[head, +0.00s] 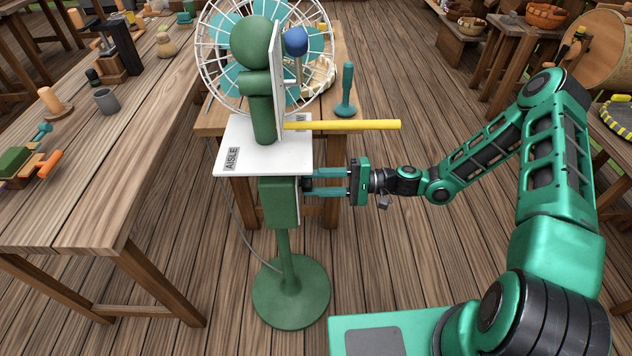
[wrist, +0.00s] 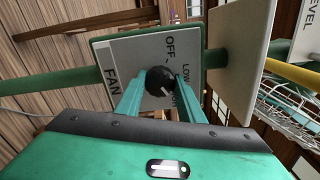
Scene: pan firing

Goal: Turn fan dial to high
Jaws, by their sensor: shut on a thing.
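The fan dial (wrist: 159,80) is a black round knob on a grey panel (wrist: 130,52) marked FAN, with OFF and LOW labels beside it. Other lettering is partly hidden by a finger. A pale mark on the knob seems to point toward the lower right in the wrist view. My gripper (head: 308,182) reaches the control box (head: 278,203) from the right in the head view. Its two teal fingers are shut on the knob, one on each side.
The box sits on a green post with a round base (head: 291,292). Above it is a white board (head: 238,135) marked AISLE, with a yellow bar (head: 350,125) sticking out rightward. A caged fan (head: 215,52) stands behind. A long wooden table (head: 80,215) is at left.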

